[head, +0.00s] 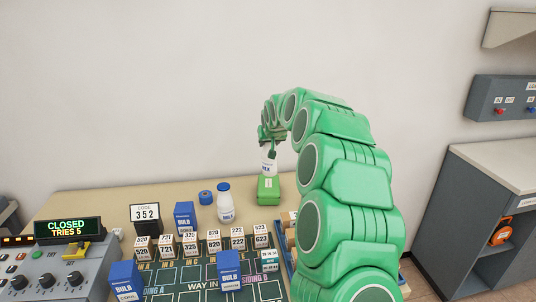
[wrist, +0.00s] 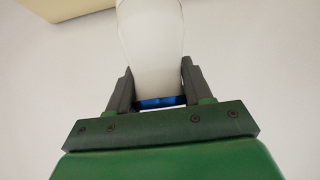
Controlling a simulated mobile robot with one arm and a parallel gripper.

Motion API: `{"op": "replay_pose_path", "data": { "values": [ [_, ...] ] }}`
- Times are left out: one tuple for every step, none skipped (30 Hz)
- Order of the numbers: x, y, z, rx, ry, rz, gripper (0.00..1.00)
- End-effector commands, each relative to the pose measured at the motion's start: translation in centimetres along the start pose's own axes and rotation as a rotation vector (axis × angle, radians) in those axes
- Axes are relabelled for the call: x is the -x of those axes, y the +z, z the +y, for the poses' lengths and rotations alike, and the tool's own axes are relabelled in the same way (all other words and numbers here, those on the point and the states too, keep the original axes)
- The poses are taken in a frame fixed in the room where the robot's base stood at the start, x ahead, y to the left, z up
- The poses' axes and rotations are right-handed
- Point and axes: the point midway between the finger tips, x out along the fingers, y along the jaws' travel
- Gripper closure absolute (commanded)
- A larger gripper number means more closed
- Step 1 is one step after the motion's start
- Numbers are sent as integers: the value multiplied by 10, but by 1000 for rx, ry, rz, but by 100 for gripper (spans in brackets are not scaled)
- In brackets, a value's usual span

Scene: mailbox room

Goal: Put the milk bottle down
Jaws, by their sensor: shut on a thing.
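My gripper (wrist: 157,88) is shut on a white milk bottle (wrist: 152,45) with a blue part showing between the fingers in the wrist view. In the head view my gripper (head: 272,146) points down at the back of the table, and the held milk bottle (head: 267,167) hangs below it. The bottle is just above or touching a green box (head: 268,192); I cannot tell which.
A round blue object (head: 206,198) and blue cartons (head: 185,218) stand left of the bottles. Several numbered blocks (head: 190,243) stand on a dark board (head: 190,272) in front. A control panel (head: 48,272) reads "CLOSED". The tan table (head: 100,203) is clear at the back left.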

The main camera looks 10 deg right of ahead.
Motion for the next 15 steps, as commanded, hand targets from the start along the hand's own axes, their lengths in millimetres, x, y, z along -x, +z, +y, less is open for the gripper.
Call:
{"op": "replay_pose_path", "data": {
  "values": [
    [-7, 0, -1, 0, -1, 1, 100],
    [-10, 0, -1, 1, -1, 1, 100],
    [-15, 1, -1, 1, -1, 1, 100],
    [-19, 1, -1, 1, -1, 1, 100],
    [-22, 2, -1, 1, -1, 0, 100],
    [-26, 2, -1, 0, -1, 1, 100],
    [-29, 2, -1, -1, -1, 1, 100],
    [-31, 2, 0, -1, -1, 1, 100],
    [-34, 2, 0, -1, 0, 1, 100],
    [-35, 2, 0, -1, 0, 1, 100],
    [-36, 2, 0, -1, 0, 2, 100],
    [-37, 2, 1, -1, 0, 2, 100],
    [-38, 2, 1, -1, 0, 2, 100],
    [-38, 2, 1, 0, 0, 2, 100],
    [-39, 2, 0, 0, 0, 3, 100]
  ]
}}
